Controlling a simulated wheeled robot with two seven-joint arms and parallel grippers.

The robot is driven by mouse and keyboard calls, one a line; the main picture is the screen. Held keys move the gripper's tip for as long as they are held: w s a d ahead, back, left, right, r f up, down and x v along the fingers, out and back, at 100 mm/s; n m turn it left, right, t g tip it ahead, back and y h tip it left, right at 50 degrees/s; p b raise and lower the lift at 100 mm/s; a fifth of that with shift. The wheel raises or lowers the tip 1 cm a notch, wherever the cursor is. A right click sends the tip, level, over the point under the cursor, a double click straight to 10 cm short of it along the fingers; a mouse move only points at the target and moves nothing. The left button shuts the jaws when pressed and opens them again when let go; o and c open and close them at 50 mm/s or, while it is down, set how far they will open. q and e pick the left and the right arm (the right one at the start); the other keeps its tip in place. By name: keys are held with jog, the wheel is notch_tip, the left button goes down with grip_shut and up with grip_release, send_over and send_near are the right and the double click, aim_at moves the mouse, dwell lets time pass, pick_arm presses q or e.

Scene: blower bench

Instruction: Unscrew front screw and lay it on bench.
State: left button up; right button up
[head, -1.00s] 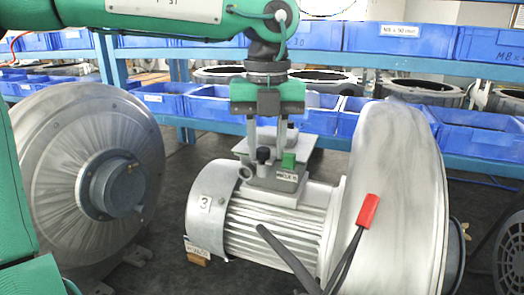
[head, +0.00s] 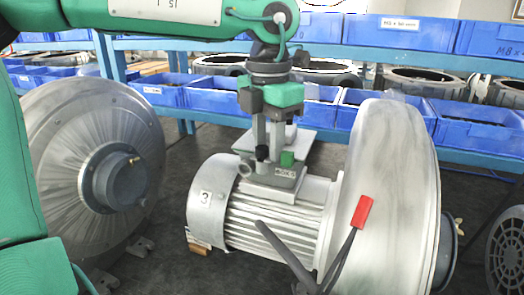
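The grey blower motor (head: 270,218) lies on the dark bench with a small grey terminal box (head: 272,186) on top. A black knob-like screw (head: 262,154) stands upright at the box's front left, and a green block (head: 287,159) sits to its right. My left gripper (head: 268,148) points down over the box, its two grey fingers reaching to the level of the black screw. A gap shows between the fingers higher up. The tips overlap the screw in the picture, so whether they grip it is unclear. My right gripper is not in view.
The large silver blower housing (head: 385,205) rises right of the motor. A second blower (head: 95,180) stands at left. Blue bins (head: 475,130) line the shelves behind. Dark surface shows between the blowers.

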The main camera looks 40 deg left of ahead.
pick_arm(q)
jog(key=shift+a, duration=0.15)
grip_shut()
jog(key=shift+f+n+b, duration=0.25)
jog(key=shift+n+b, duration=0.35)
jog(key=shift+n, duration=0.2)
jog(key=n+b, duration=0.2)
jog(key=n, duration=0.7)
jog(key=shift+s+a+b, duration=0.15)
jog(key=shift+s+b, duration=0.05)
jog(key=shift+b, duration=0.2)
jog(key=n, duration=0.3)
jog(key=shift+s+n, duration=0.1)
jog(key=shift+n, duration=0.2)
jog(key=n, duration=0.4)
jog(key=shift+r+b, duration=0.15)
jog(key=shift+b, duration=0.25)
jog(key=n, duration=0.3)
jog(key=shift+r+n, duration=0.1)
jog(key=shift+n, duration=0.2)
jog(key=n, duration=0.3)
jog(key=shift+n, duration=0.3)
jog(key=shift+r, duration=0.1)
